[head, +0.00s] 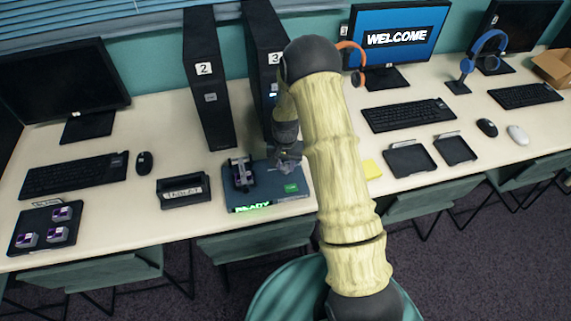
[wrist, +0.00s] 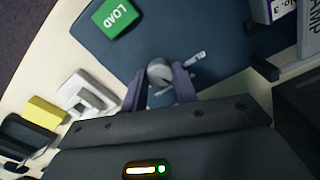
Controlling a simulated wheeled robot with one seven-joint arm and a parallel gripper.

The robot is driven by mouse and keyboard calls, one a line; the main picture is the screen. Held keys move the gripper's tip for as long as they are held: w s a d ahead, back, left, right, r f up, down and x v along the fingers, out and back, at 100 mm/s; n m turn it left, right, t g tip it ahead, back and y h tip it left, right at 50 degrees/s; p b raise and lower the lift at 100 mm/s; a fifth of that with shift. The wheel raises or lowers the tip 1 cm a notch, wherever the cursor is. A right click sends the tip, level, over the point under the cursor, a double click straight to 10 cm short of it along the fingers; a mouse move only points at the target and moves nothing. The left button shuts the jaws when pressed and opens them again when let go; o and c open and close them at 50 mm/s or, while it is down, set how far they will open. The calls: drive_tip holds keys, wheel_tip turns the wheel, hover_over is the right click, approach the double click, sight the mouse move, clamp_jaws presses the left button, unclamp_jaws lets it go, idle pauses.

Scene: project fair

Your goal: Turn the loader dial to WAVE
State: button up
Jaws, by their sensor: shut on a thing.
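The loader (head: 268,203) is a flat blue box near the table's front edge, with a lit green READY display (head: 252,208). Its green LOAD button (head: 291,188) also shows in the wrist view (wrist: 117,17). The loader dial (wrist: 159,71) is a small grey round knob on the blue top. My gripper (wrist: 158,84) is shut on the dial from above, one dark finger on each side. White marks (wrist: 196,58) lie beside the dial, too small to read. In the head view my gripper (head: 288,158) partly hides the dial, so its setting cannot be told.
A clamp fixture (head: 242,174) stands on the loader's left side. Black towers 2 (head: 208,95) and 3 (head: 262,60) rise behind. A labelled black holder (head: 183,190) stands left, near a tray (head: 20,238) of purple-and-white pieces.

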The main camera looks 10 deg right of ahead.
sight(286, 167)
drive_tip(key=o, duration=1)
drive_tip(key=shift+c, duration=0.2)
wheel_tip(286, 167, up, 18)
drive_tip(key=shift+f+b, duration=0.25)
drive_tip(key=shift+b, duration=0.05)
drive_tip(key=s+r+n+t+p, duration=0.1)
drive_tip(key=s+r+n+p, duration=0.1)
drive_tip(key=s, duration=0.8)
drive_tip(key=s+r+n+t+p, duration=0.1)
drive_tip(key=s+r+n+p, duration=0.1)
drive_tip(key=s+r+p, duration=0.2)
drive_tip(key=s+r, duration=0.3)
drive_tip(key=s, duration=0.4)
drive_tip(key=shift+d+r+n+t, duration=0.15)
drive_tip(key=shift+r+n+t, duration=0.15)
